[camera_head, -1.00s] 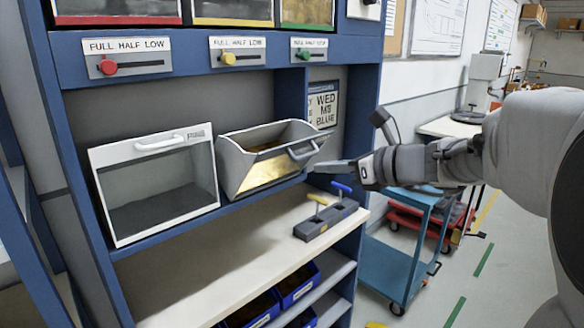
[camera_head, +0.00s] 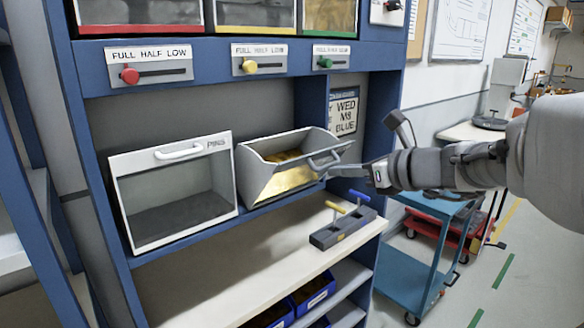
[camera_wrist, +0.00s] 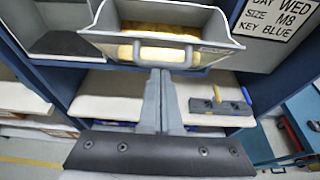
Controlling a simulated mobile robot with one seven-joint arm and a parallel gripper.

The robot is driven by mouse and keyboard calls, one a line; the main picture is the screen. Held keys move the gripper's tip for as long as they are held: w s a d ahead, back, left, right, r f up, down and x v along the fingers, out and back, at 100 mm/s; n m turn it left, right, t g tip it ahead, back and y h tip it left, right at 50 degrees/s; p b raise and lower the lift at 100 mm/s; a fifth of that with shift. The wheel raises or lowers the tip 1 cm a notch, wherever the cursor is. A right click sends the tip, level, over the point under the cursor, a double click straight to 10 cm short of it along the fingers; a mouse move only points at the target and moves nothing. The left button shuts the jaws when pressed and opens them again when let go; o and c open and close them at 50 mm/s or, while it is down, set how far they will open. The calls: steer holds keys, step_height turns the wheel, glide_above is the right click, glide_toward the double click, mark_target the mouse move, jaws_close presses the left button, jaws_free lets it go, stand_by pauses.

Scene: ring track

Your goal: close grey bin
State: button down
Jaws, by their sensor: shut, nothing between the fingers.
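The grey bin (camera_head: 270,181) is tipped open on the shelf of the blue rack, with yellowish contents showing inside and through its front. Its grey handle (camera_head: 326,160) is on the front edge. In the wrist view the bin (camera_wrist: 105,35) is at the top, with its handle (camera_wrist: 150,53) just above my fingertips. My gripper (camera_wrist: 160,75) is shut and empty, its tips pointing at the handle. In the head view my gripper (camera_head: 331,171) is at the front of the bin, close below the handle. I cannot tell whether it touches.
A white-framed bin (camera_head: 175,190) with a clear front stands upright to the left. A grey block with yellow and blue T-handles (camera_head: 342,228) lies on the worktop (camera_head: 225,290) below. A blue cart (camera_head: 412,270) stands right of the rack.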

steer(key=shift+w+a+r+p, duration=0.15)
steer(key=shift+r+p, duration=0.25)
steer(key=shift+p, duration=0.15)
